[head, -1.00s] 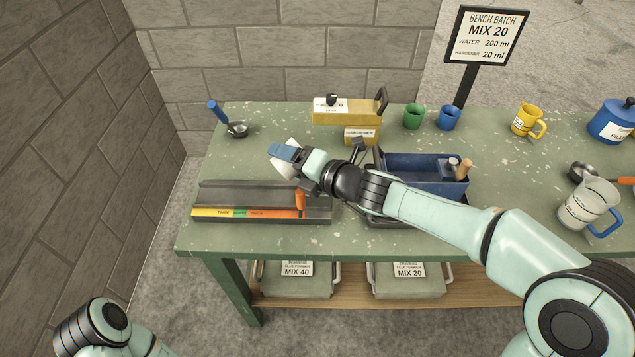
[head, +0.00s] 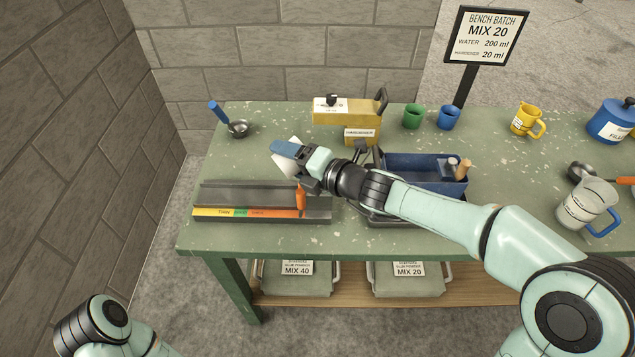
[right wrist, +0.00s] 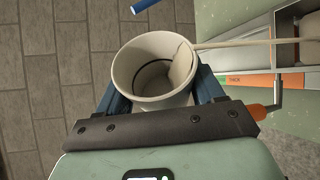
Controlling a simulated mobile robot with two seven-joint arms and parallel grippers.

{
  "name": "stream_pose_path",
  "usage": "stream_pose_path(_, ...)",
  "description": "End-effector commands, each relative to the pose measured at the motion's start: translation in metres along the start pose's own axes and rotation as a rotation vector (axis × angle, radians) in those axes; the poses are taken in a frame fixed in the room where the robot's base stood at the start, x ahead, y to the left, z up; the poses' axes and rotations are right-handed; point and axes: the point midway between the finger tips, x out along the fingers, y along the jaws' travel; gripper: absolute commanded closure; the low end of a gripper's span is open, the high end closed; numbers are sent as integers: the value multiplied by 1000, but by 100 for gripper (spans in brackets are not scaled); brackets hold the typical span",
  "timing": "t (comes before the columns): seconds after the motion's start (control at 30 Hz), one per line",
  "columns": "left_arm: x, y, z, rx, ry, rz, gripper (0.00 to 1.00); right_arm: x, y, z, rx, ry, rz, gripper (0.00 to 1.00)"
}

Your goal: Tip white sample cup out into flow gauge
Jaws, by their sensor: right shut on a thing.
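My right gripper (head: 286,150) is shut on the white sample cup (head: 287,166), held above the back of the flow gauge (head: 225,188). In the right wrist view the cup (right wrist: 125,75) sits between the blue fingers, tilted, its mouth towards the camera. A cream patch (right wrist: 182,65) lies inside at the rim, and a thin pale strand (right wrist: 245,41) runs from there towards the gauge; it looks like a pour stream. The gauge is a dark trough with a coloured thin-to-thick strip and an orange handle (head: 300,196). My left gripper is out of view.
A blue-handled ladle (head: 236,127) lies at the back left. A yellow hardener container (head: 345,112) stands behind the arm, a blue tray (head: 400,160) beside it. Green (head: 413,116) and blue (head: 448,117) cups and a clear jug (head: 585,208) stand further right.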

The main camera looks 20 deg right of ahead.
Motion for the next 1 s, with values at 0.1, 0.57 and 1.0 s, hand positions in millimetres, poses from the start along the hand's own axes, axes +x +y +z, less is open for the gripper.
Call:
stream_pose_path(0.1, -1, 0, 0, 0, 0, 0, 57, 0, 0, 1, 13, 1, 4, 66)
stream_pose_path(0.57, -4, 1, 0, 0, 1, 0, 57, -1, -4, 4, 59, 8, 23, 66)
stream_pose_path(1.0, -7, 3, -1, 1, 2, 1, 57, -2, -8, 7, 105, 14, 41, 66)
